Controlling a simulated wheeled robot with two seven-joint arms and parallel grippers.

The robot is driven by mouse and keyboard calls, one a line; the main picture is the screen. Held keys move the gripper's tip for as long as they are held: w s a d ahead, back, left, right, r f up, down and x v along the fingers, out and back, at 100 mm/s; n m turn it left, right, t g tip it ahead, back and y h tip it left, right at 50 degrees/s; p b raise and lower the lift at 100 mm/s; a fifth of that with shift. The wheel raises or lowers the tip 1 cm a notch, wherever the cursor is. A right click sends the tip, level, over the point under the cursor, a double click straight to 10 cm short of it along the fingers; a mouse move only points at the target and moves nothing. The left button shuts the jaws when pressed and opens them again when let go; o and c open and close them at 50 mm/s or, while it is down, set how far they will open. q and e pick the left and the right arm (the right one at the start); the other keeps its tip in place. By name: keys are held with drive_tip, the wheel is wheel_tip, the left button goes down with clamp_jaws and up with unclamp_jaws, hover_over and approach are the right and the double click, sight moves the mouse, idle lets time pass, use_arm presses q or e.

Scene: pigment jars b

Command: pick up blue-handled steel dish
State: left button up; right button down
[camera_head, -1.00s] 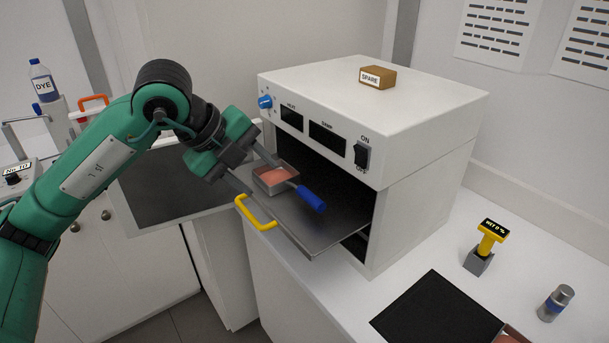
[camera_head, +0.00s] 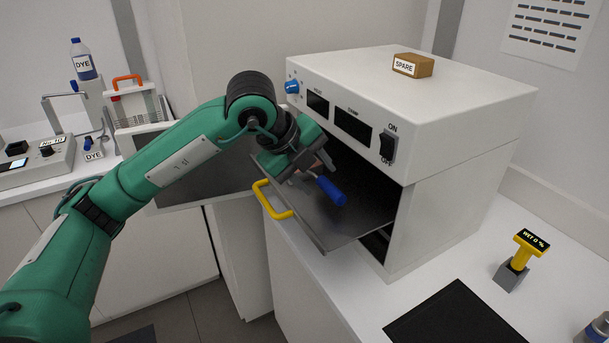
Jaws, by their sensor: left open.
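The blue-handled steel dish (camera_head: 328,190) sits on the pulled-out metal tray (camera_head: 352,218) of the white oven (camera_head: 440,140). Its blue handle points toward the lower right. The dish body is mostly hidden behind my left gripper (camera_head: 322,166), which is open at the dish. I cannot tell whether a finger touches the dish or whether it lies between the fingers. My right gripper is not in view.
The tray's yellow handle (camera_head: 272,200) sticks out at the front left. A SPARE block (camera_head: 413,65) lies on the oven top. A black mat (camera_head: 455,318) and a yellow-topped meter (camera_head: 520,258) are on the right counter. DYE bottles (camera_head: 83,62) stand at the far left.

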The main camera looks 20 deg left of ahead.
sight(326, 185)
use_arm(q)
drive_tip(key=x, duration=0.2)
drive_tip(key=b+x, duration=0.1)
drive_tip(key=x, duration=0.1)
drive_tip(key=shift+d, duration=0.3)
drive_tip(key=shift+d+f, duration=0.1)
drive_tip(key=shift+f, duration=0.15)
drive_tip(key=shift+r, duration=0.1)
drive_tip(key=shift+c, duration=1.4)
drive_tip(key=c, duration=0.7)
clamp_jaws()
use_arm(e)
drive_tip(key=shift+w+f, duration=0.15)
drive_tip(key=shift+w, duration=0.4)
use_arm(q)
drive_tip(key=shift+w, duration=0.1)
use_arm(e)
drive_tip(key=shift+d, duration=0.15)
